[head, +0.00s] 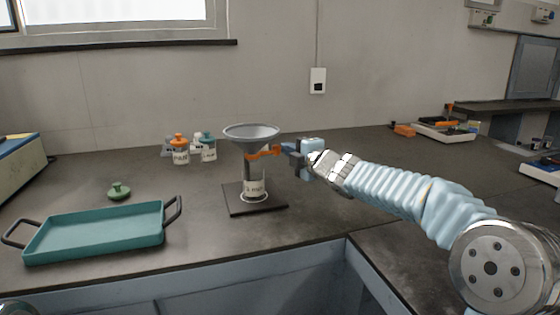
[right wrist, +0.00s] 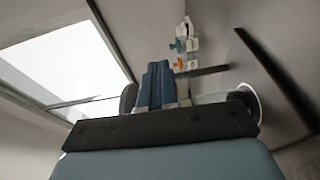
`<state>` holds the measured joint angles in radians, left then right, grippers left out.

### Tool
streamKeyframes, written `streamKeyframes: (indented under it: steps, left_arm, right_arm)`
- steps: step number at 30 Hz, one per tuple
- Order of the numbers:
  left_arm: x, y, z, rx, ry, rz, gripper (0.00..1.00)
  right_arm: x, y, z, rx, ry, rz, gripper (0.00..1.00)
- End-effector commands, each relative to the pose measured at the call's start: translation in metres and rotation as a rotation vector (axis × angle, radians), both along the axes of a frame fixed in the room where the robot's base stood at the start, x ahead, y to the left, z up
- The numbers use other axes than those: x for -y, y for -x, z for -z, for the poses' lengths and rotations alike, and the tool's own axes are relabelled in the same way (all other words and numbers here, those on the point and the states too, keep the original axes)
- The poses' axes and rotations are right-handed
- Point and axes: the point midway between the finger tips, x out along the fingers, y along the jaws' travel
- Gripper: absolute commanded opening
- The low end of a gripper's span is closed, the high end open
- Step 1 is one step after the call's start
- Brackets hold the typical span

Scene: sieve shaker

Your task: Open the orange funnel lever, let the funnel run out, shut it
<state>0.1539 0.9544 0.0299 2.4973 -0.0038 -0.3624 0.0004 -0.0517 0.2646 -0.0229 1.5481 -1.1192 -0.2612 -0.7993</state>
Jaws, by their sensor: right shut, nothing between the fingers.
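A grey funnel (head: 251,131) sits on a stand with a dark square base (head: 235,209). The orange lever (head: 263,154) sticks out to the right below the funnel. A labelled jar (head: 254,190) stands on the base under the funnel. My right gripper (head: 285,149) is beside the right end of the lever, with its fingers pointing left. Whether it touches the lever is hard to tell. The fingers show shut and empty in the right wrist view (right wrist: 158,68). The funnel's contents are hidden. My left gripper is not in view.
A teal tray (head: 95,240) with dark handles lies at the front left, with a green knobbed lid (head: 119,191) behind it. An orange-capped jar (head: 180,150) and a teal-capped jar (head: 208,148) stand behind left of the funnel. A white tray (head: 445,132) is at the back right.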

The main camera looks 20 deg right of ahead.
Motion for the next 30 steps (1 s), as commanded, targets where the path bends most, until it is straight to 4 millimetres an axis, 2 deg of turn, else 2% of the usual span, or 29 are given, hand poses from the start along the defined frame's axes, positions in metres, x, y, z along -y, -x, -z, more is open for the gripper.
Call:
streamKeyframes:
  steps: [23, 26, 30]
  left_arm:
    - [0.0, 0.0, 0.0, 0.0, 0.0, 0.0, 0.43]
    - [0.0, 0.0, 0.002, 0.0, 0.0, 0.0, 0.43]
    - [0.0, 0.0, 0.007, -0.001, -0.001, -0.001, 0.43]
  right_arm:
    - [0.0, 0.001, 0.0, 0.0, 0.0, 0.0, 0.0]
    - [0.001, 0.006, 0.001, 0.0, 0.0, 0.0, 0.0]
    - [0.008, 0.027, 0.0, 0.001, 0.001, 0.001, 0.0]
